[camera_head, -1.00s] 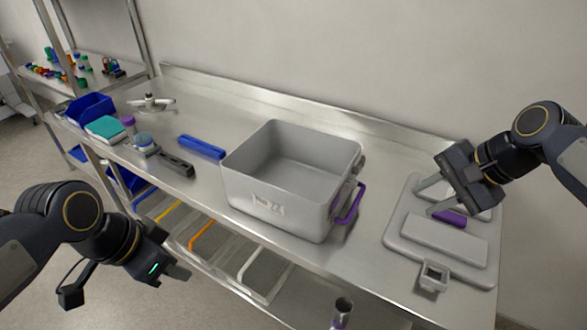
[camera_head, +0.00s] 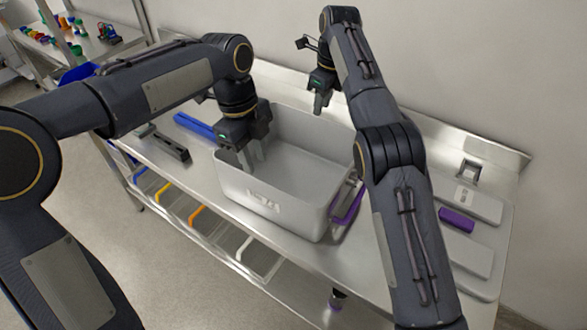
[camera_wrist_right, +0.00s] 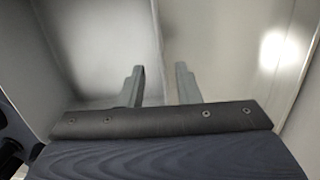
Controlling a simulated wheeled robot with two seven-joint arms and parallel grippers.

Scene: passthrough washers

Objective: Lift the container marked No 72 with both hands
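The container (camera_head: 270,205) is a grey open box on the steel table, with a blurred label on its front wall. A purple handle (camera_head: 347,204) shows at its right end, partly behind my right arm. My left gripper (camera_head: 251,163) is open at the container's left wall, fingers pointing down; whether they touch the wall I cannot tell. My right gripper (camera_head: 322,106) points down by the container's back wall. In the right wrist view its fingers (camera_wrist_right: 159,85) are apart and empty, with the container's wall edge running between them in the picture.
A grey lid-like tray (camera_head: 485,285) with a purple block (camera_head: 456,220) lies on the right of the table. A blue bar (camera_head: 195,125) and a dark tool (camera_head: 168,147) lie left of the container. A wall stands behind the table.

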